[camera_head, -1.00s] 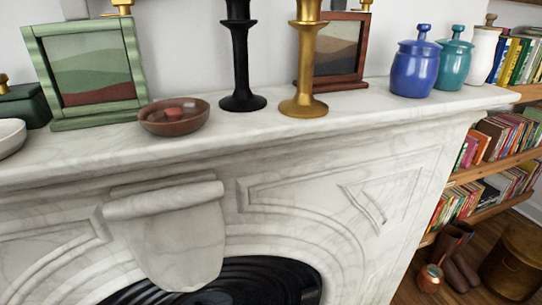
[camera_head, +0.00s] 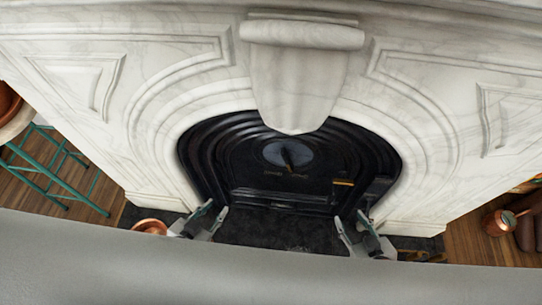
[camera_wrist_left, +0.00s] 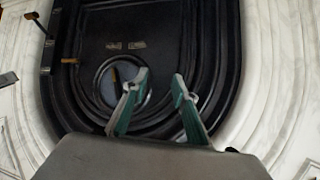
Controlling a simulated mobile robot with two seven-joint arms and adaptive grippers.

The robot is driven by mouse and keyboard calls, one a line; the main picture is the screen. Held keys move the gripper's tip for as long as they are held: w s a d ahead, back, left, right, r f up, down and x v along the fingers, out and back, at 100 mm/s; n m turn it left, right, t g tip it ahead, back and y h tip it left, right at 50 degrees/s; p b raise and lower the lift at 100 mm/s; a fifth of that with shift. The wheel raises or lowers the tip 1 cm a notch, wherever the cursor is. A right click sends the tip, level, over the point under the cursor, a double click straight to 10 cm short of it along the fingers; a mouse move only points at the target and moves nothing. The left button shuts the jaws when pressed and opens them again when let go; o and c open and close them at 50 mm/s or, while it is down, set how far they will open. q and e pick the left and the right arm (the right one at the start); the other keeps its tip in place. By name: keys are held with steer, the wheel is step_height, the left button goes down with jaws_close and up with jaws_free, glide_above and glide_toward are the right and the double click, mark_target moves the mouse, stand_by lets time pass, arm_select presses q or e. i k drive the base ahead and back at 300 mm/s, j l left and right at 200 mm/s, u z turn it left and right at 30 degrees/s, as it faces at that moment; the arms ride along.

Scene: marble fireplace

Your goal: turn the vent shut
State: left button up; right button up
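The vent is a round grey disc (camera_head: 273,153) with a dark bar-like handle on it, set in the upper part of the black fireplace front (camera_head: 240,175). In the left wrist view the vent (camera_wrist_left: 107,88) shows behind the fingers, with its tan-tipped handle, and a finger hides part of it. My left gripper (camera_head: 206,211) is low at the left of the opening, apart from the vent. Its fingers (camera_wrist_left: 159,80) are spread and empty. My right gripper (camera_head: 350,219) is low at the right, with fingers apart and nothing between them.
A brass handle (camera_head: 343,183) sticks out at the right of the black front. The marble surround (camera_head: 150,160) arches around the opening. A dark hearth (camera_head: 275,232) lies below. A copper pot (camera_head: 149,227) is at left, a teal stool (camera_head: 50,165) further left, another copper vessel (camera_head: 497,222) at right.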

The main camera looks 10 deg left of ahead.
mark_target(289, 155)
steer(key=k+l, duration=0.25)
steer(key=l, duration=0.15)
steer(key=k+l, duration=0.25)
steer(key=l, duration=0.2)
steer(key=k+l, duration=0.3)
steer(key=l+u, duration=0.05)
steer(key=l, duration=0.05)
